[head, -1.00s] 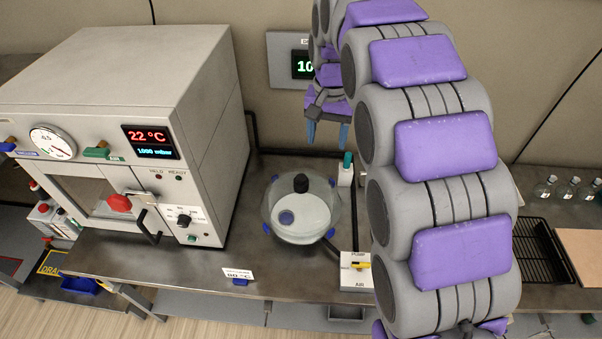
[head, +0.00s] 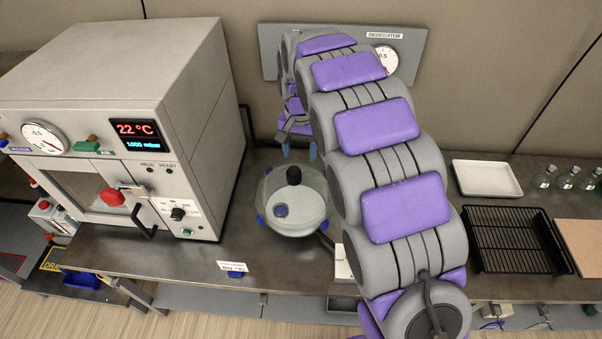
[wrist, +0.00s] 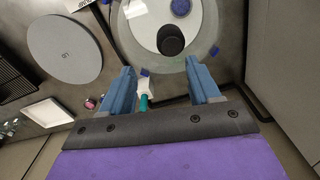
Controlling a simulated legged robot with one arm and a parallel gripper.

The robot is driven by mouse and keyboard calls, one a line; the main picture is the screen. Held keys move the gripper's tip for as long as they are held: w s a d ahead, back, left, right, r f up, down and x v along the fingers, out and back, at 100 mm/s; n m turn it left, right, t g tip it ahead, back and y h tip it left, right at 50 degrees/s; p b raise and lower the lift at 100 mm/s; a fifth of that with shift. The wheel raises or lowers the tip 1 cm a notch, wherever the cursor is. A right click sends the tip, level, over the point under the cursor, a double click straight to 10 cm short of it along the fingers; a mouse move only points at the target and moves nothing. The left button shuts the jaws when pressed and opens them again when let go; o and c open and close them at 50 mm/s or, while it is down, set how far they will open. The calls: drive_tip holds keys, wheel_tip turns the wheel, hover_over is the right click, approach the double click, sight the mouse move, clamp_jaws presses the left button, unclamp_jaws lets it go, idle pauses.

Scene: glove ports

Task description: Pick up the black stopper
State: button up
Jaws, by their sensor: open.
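The black stopper (head: 294,175) stands upright on top of the round glass desiccator (head: 312,215), in the middle of the bench. It also shows in the wrist view (wrist: 171,40), just beyond my fingertips and between their lines. My gripper (head: 299,152) is above and behind the desiccator in the head view, its blue fingers pointing down. In the wrist view my gripper (wrist: 163,75) has its two fingers wide apart with nothing between them at the tips. The stopper is apart from both fingers.
The grey oven (head: 190,95) stands to the left of the desiccator. A black rack (head: 515,240), a white tray (head: 487,179) and small bottles (head: 567,178) are on the right. A small sign (head: 233,268) is at the bench's front edge. A gauge panel (head: 415,50) is on the wall behind.

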sight(294, 170)
drive_tip(key=a+f, duration=0.1)
drive_tip(key=a, duration=0.1)
drive_tip(key=a+f, duration=0.1)
drive_tip(key=a, duration=0.1)
drive_tip(key=shift+f+b, duration=0.3)
drive_tip(key=shift+f, duration=0.1)
drive_tip(key=d+f+b, duration=0.1)
drive_tip(key=d+f, duration=0.1)
drive_tip(key=f, duration=0.1)
drive_tip(key=shift+d, duration=0.4)
drive_tip(key=shift+d+f, duration=0.15)
drive_tip(key=shift+d, duration=0.25)
drive_tip(key=shift+a, duration=0.2)
drive_tip(key=shift+a+f, duration=0.1)
drive_tip(key=shift+a, duration=0.85)
drive_tip(key=c, duration=0.5)
drive_tip(key=shift+s+d, duration=0.15)
drive_tip(key=shift+d, duration=0.25)
clamp_jaws()
